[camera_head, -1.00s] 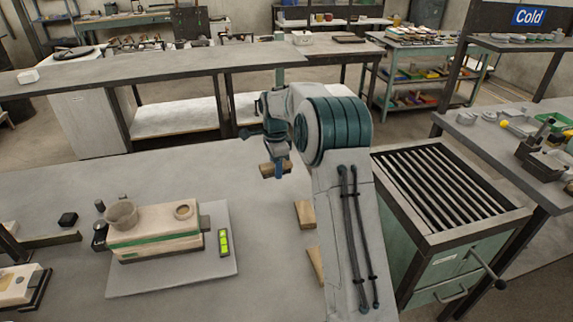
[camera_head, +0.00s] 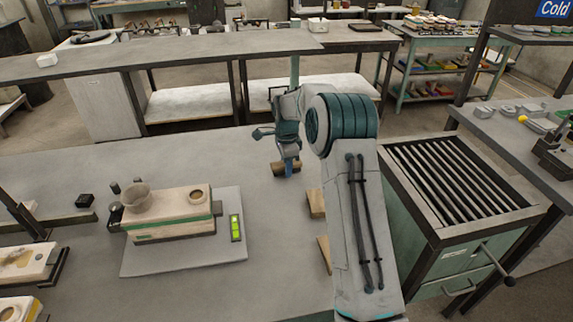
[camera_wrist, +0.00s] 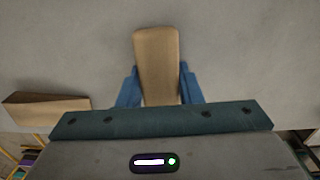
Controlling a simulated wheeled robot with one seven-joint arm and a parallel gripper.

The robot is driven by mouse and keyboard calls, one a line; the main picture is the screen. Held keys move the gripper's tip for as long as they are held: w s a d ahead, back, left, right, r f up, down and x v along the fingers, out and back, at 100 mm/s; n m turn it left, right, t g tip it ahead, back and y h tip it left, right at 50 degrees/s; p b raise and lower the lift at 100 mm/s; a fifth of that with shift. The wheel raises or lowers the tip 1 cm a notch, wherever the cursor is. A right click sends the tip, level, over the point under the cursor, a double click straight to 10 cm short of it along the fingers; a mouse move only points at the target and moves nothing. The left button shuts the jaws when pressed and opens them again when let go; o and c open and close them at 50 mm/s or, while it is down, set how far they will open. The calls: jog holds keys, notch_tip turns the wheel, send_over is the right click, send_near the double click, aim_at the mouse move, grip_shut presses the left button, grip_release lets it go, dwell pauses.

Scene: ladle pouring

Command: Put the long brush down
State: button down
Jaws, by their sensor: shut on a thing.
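The long brush (camera_head: 293,168) is a tan wooden piece in my gripper (camera_head: 286,165), low over the grey table (camera_head: 70,165) near its far right side. In the wrist view the brush (camera_wrist: 157,55) points away between the blue fingers of my gripper (camera_wrist: 158,88), which are shut on it. I cannot tell whether it touches the table. Its bristles are not visible.
Two wooden blocks (camera_head: 315,203) lie right of the brush, partly behind my arm. A mould with a green stripe (camera_head: 170,215) stands on a grey plate (camera_head: 185,260) at the left, with a green level (camera_head: 236,228) beside it. The table between is clear.

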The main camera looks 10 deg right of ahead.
jog(key=c, duration=1)
grip_release()
jog(key=shift+r, duration=0.2)
notch_tip(320, 180, up, 14)
jog(key=s+r+n, duration=0.3)
jog(key=s+r, duration=0.1)
jog(key=s, duration=0.3)
jog(key=s+f+n+t, duration=0.1)
jog(key=s+n, duration=0.3)
jog(key=s, duration=0.6)
jog(key=s+f+n+t, duration=0.1)
jog(key=s+n, duration=0.4)
jog(key=s, duration=0.6)
jog(key=s+f+n, duration=0.2)
jog(key=s+n, duration=0.3)
jog(key=s, duration=0.5)
jog(key=shift+s+a+f+t, duration=0.1)
jog(key=shift+s+a+t, duration=0.15)
jog(key=shift+a+t, duration=0.15)
